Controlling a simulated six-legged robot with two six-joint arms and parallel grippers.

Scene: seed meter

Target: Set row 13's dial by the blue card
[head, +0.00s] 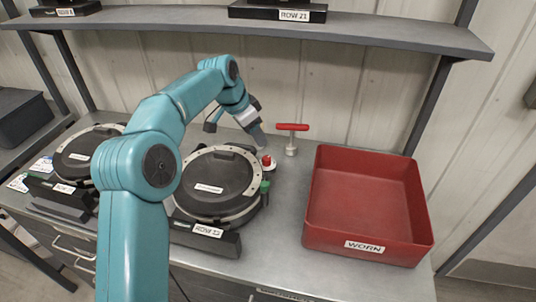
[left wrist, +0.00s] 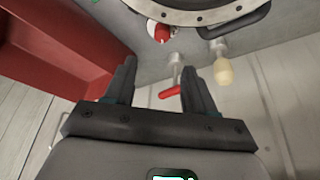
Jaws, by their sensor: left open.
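A round black seed meter (head: 210,185) with a pale ring sits mid-bench; its front label (head: 207,230) starts with ROW, but I cannot read the number surely. A red-and-white knob (head: 267,162) stands at its back right edge, and a green knob (head: 264,187) is on its right side. The red-and-white knob also shows in the left wrist view (left wrist: 159,32). Small cards (head: 42,164) with coloured marks lie at the far left; which one is blue is unclear. My left gripper (head: 258,137) is open and empty behind the meter, near the red-and-white knob. My right gripper is out of view.
A red T-handled tool (head: 291,138) stands right of my left gripper. A red bin (head: 367,205) marked WORN fills the bench's right. A second meter (head: 88,155) sits left, partly behind my arm. A shelf (head: 380,30) overhangs the back. A cream knob (left wrist: 223,72) shows in the left wrist view.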

